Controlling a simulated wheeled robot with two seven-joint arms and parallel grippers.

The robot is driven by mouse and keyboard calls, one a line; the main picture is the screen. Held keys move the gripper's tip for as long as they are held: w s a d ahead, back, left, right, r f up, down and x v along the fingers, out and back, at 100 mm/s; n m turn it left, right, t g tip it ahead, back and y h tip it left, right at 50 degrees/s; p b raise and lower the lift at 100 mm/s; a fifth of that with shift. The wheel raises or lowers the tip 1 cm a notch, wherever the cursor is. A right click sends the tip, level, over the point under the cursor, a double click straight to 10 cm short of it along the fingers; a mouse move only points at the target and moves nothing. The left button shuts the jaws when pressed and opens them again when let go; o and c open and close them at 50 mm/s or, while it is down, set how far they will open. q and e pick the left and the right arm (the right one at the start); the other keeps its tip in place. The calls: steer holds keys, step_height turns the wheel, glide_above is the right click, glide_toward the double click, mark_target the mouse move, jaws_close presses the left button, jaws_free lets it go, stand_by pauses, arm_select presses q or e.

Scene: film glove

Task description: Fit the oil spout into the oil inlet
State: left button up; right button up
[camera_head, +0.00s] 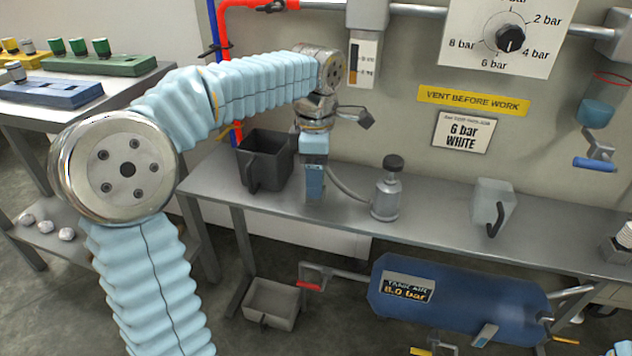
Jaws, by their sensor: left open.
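A grey bottle-shaped can with a black cap (386,200) stands upright on the metal bench. A thin grey curved tube (347,188), which looks like its spout, rises from its lower left side toward my left gripper. My left gripper (315,196) points down over the bench, left of the can. It is open; its fingers are small here, and I cannot tell whether they touch the tube. The tube's far end is hidden behind the gripper. I cannot clearly make out the oil inlet.
A dark bin (264,160) stands close left of my left gripper. A wall unit (364,62) hangs above on a pipe. A blue tank (460,300) lies below. Bench between can and jug is clear.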

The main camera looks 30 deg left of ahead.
arm_select(q)
steer(key=c, duration=1.1)
steer(key=shift+r, duration=0.15)
